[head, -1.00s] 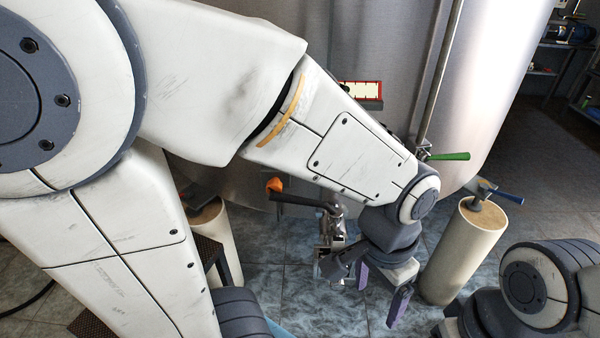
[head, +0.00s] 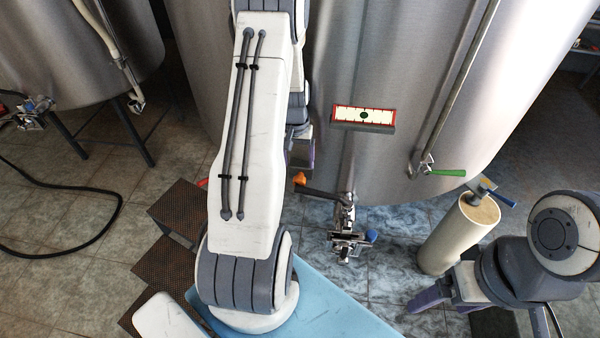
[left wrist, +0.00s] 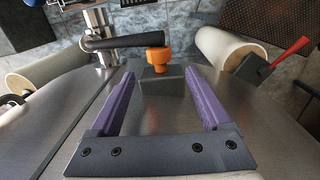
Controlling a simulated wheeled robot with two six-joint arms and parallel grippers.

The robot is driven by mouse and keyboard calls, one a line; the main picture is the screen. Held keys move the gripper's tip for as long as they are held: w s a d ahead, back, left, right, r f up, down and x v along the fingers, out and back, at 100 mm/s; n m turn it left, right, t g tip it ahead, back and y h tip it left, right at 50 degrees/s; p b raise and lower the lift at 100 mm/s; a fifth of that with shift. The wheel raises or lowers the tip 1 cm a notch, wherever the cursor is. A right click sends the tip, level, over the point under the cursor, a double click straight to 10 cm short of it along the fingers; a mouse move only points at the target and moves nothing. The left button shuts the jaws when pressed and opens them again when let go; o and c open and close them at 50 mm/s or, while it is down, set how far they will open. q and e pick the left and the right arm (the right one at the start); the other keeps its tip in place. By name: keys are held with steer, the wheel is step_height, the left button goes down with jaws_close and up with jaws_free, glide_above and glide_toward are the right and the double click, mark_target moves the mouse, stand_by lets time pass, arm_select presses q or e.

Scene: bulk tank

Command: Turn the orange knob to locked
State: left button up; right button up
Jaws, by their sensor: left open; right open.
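The orange knob (head: 299,179) shows in the head view just right of my left arm, low in front of the steel tank, at the end of a dark bar (head: 325,193). In the left wrist view the knob (left wrist: 157,58) lies ahead, about centred between the purple fingers and beyond their tips, next to a dark grey block (left wrist: 162,80). My left gripper (left wrist: 160,74) is open and empty; in the head view it (head: 301,153) is mostly hidden behind my arm, above the knob. My right gripper (head: 428,300) is open at lower right, away from the knob. Locked markings are not legible.
A cream cylinder (head: 458,235) with a blue handle stands right. Metal fittings (head: 346,235) hang below the bar. Brown steps (head: 180,215) and a light-blue surface (head: 335,300) lie near.

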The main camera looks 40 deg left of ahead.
mark_target(300, 176)
arm_select(q)
steer(key=f, duration=0.4)
steer(key=f+p, duration=0.1)
steer(key=f, duration=0.2)
steer(key=shift+w+d+f, duration=0.1)
steer(key=shift+d+f, duration=0.1)
steer(key=shift+f, duration=0.2)
jaws_close()
steer(key=shift+d+r+p, duration=0.1)
steer(key=shift+p, duration=0.25)
steer(key=shift+g+y+p, duration=0.3)
steer(key=shift+y+p, duration=0.05)
steer(key=shift+y, duration=0.15)
jaws_free()
